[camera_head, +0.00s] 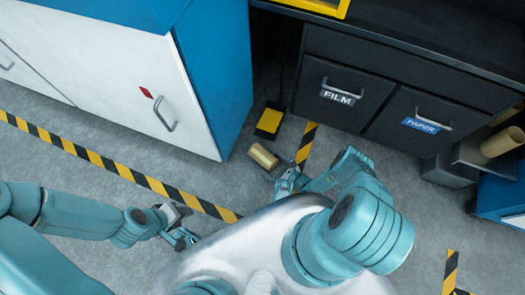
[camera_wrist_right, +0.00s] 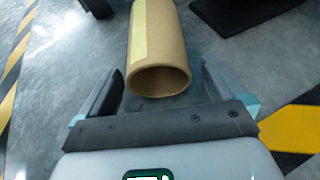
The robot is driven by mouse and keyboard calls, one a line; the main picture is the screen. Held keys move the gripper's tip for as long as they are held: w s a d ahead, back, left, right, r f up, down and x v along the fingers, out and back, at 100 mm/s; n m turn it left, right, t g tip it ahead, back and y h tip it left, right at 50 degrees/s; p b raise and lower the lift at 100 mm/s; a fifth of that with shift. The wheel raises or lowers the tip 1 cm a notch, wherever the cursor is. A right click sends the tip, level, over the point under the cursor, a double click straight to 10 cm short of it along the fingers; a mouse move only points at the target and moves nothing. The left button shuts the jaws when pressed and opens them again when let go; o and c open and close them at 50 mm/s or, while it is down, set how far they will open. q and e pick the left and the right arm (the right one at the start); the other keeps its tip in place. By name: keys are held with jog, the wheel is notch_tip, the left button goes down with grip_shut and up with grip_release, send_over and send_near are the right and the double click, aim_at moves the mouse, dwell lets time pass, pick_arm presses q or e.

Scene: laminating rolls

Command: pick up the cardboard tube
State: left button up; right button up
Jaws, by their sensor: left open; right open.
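The cardboard tube (camera_head: 263,156) is short, brown and hollow, and lies on the grey floor in front of the blue cabinet side. In the right wrist view the tube (camera_wrist_right: 160,50) points its open end at me, with a pale yellow strip along its top. My right gripper (camera_head: 284,178) is just in front of the tube's near end. In the right wrist view its open fingers (camera_wrist_right: 160,88) stand to either side of that end, with gaps on both sides. My left gripper (camera_head: 183,238) is open and empty, low over the floor at the left.
A black and yellow block (camera_head: 269,121) stands behind the tube. The white and blue cabinet (camera_head: 110,75) is at the left, and drawers labelled FILM (camera_head: 340,95) and PAPER (camera_head: 420,122) are at the right. Another brown roll (camera_head: 502,142) lies at far right. Striped tape (camera_head: 110,165) crosses the floor.

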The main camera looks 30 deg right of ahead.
jog(key=shift+w+a+f, duration=0.1)
jog(key=shift+w+f, duration=0.05)
jog(key=c, duration=1.1)
jog(key=shift+o, duration=0.2)
